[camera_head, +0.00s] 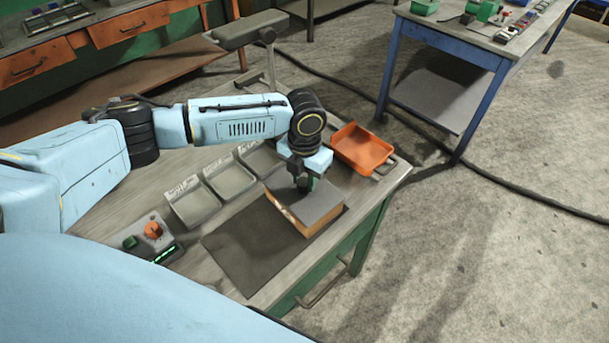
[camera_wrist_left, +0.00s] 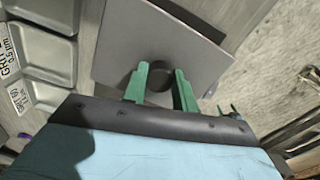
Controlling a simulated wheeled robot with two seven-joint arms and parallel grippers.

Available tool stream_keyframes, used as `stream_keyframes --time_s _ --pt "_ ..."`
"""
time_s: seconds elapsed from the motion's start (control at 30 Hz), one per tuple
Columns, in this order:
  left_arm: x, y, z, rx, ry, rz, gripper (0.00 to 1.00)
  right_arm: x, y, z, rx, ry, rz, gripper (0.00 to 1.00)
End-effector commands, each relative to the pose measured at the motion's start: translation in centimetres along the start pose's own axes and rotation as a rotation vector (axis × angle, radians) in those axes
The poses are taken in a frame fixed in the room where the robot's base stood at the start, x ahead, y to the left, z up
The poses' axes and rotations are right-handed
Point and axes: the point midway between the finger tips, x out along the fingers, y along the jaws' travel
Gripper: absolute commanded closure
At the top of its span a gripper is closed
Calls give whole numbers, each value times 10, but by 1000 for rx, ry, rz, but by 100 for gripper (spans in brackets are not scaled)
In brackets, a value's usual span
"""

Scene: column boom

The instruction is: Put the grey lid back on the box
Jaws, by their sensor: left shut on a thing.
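The grey lid (camera_head: 318,207) is a flat square plate with a round dark knob (camera_wrist_left: 159,83) in its middle. It lies over the box (camera_head: 288,214), whose tan-orange side shows along the left and front edges. I cannot tell whether the lid rests fully on the rim or sits just above it. My left gripper (camera_head: 305,186) points down over the lid. Its green fingers (camera_wrist_left: 161,88) are shut on the knob in the left wrist view, where the lid (camera_wrist_left: 125,45) hides the box's opening. My right gripper is not in view.
The box stands on a dark mat (camera_head: 243,250) on the workbench. Grey labelled trays (camera_head: 195,204) lie left of it, and an orange tray (camera_head: 361,149) stands behind. A control box (camera_head: 150,238) with an orange knob is at the near left. A blue-legged table (camera_head: 455,42) stands beyond.

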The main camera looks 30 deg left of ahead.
Motion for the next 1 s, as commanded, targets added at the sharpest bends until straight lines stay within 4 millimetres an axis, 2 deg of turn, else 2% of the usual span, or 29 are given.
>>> stream_keyframes --time_s 1.0 --pt "1 0 0 0 -1 0 100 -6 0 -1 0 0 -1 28"
